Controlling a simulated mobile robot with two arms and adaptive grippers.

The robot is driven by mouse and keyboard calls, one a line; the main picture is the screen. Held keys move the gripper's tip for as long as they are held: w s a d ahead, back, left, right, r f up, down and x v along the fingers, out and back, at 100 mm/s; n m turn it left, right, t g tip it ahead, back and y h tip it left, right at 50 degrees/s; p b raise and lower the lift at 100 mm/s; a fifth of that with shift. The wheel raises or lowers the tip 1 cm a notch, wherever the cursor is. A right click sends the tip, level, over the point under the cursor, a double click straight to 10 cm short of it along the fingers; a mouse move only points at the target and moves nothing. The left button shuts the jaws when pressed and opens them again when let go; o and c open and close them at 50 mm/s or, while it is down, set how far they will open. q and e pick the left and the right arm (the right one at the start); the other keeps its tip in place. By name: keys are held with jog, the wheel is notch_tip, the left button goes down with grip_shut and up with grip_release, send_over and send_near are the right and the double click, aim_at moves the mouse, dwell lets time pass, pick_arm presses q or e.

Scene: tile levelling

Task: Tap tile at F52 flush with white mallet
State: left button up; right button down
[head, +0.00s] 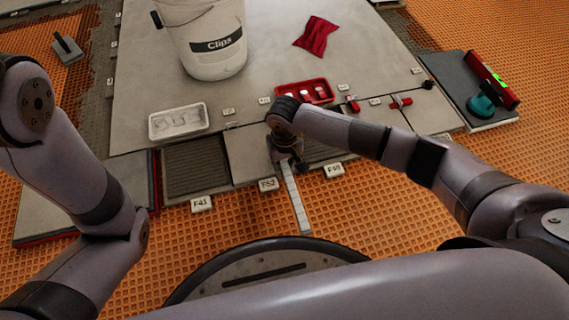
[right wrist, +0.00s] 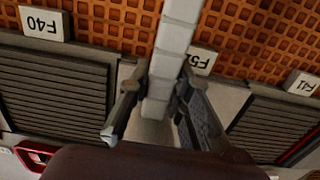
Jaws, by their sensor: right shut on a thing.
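The tile at F52 (head: 246,155) is a grey tile between two dark ridged mortar beds, with the F52 label (head: 268,184) at its front edge. My right gripper (head: 289,164) is over its right part and shut on a long white bar with cross lines, seemingly the handle of the white mallet (head: 297,205). The bar reaches out toward me over the orange mat. In the right wrist view the white bar (right wrist: 172,45) runs between the fingers (right wrist: 158,108), beside the F52 label (right wrist: 202,60). No mallet head can be made out. My left gripper is out of view.
A white Clips bucket (head: 212,45), a white tray (head: 179,122), a red tray (head: 303,92) and a red cloth (head: 316,36) are on the tiled floor. Red clips (head: 400,102) lie right of my gripper. A level (head: 492,80) and teal suction cup (head: 482,104) are far right.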

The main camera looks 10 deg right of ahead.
jog(key=shift+f, duration=0.45)
notch_tip(320, 180, up, 5)
jog(key=p, duration=0.3)
jog(key=shift+f, duration=0.2)
